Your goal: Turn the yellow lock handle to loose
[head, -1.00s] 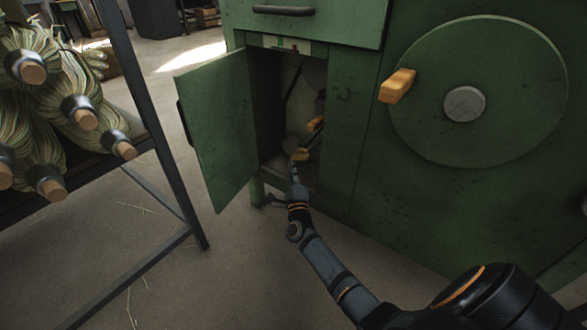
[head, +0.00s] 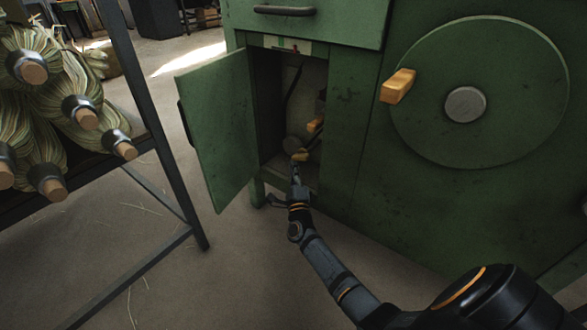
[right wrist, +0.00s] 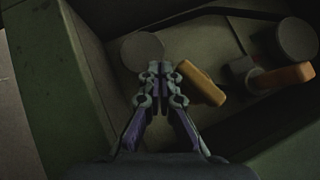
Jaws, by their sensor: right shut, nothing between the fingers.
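Two yellow handles are inside the open green cabinet. The lower yellow handle (head: 300,155) is close to my right gripper (head: 296,171); the upper yellow handle (head: 315,124) is a little above and to the right. In the right wrist view, my right gripper (right wrist: 160,72) is shut and empty, its tips beside the left side of the nearer yellow handle (right wrist: 203,83). I cannot tell whether they touch. The farther handle (right wrist: 283,76) is to the right, by a grey round knob. Which of the two is the lock handle is not clear. My left gripper is out of view.
The cabinet door (head: 219,130) stands open on the left, and the cabinet walls enclose my gripper closely. A large green wheel (head: 500,80) with its own yellow handle (head: 397,86) is on the right. A rack of brooms (head: 75,130) stands at left.

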